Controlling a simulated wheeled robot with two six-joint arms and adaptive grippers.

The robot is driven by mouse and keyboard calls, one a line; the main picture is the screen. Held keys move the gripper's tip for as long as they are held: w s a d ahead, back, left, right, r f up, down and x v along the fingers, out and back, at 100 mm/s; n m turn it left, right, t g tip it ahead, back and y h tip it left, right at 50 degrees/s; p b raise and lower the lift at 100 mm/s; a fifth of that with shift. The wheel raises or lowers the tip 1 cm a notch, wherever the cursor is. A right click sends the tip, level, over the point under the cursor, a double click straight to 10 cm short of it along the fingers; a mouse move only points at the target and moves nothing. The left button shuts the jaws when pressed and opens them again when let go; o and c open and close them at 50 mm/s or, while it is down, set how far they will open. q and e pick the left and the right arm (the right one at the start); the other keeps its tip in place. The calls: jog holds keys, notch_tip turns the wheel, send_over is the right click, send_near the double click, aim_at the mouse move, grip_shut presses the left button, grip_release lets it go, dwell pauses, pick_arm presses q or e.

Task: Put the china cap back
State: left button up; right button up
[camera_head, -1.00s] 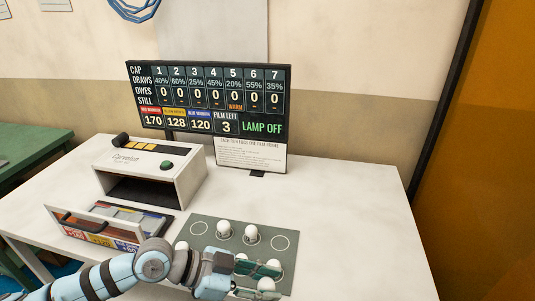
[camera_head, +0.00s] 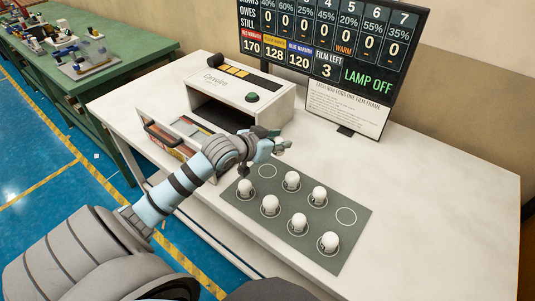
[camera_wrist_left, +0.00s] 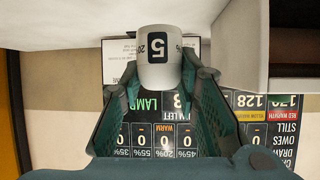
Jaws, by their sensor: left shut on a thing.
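My left gripper (camera_head: 281,145) is shut on a white cap (camera_wrist_left: 159,72) marked 5 and 20%, which sits between its fingers in the wrist view. In the head view the gripper is above the table, between the white oven-like machine (camera_head: 276,109) and the grey-green mat (camera_head: 349,244); the held cap is hard to make out there. Several other white caps, such as one at the near right (camera_head: 329,242), stand on the mat's ringed spots. My right gripper is not in view.
The machine's front is open, with a drawer (camera_head: 165,136) pulled out to its left front. The dark board (camera_head: 330,45) behind reads LAMP OFF, with a white notice (camera_head: 346,112) below. The white table (camera_head: 440,190) is clear to the right. A green bench (camera_head: 150,45) stands left.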

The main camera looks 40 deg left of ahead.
pick_arm(q)
jog(key=w+a+r+n+g+y+b, duration=0.1)
jog(key=w+a+r+n+g+y, duration=0.15)
jog(key=a+n+y, duration=0.4)
jog(key=s+d+r+n+g+y+b, duration=0.2)
jog(key=s+d+r+n+g+y, duration=0.2)
jog(key=r+n+g+y, duration=0.45)
notch_tip(320, 180, down, 20)
jog(key=shift+r+n+t+h+b, duration=0.1)
jog(key=shift+n+t+h+b, duration=0.3)
jog(key=shift+n+h+b, duration=0.55)
jog(key=o, duration=1.1)
jog(key=shift+h, duration=0.25)
jog(key=shift+o, duration=0.2)
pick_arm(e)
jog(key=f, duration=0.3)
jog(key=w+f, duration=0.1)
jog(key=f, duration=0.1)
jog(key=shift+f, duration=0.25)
pick_arm(q)
jog(key=shift+r, duration=0.1)
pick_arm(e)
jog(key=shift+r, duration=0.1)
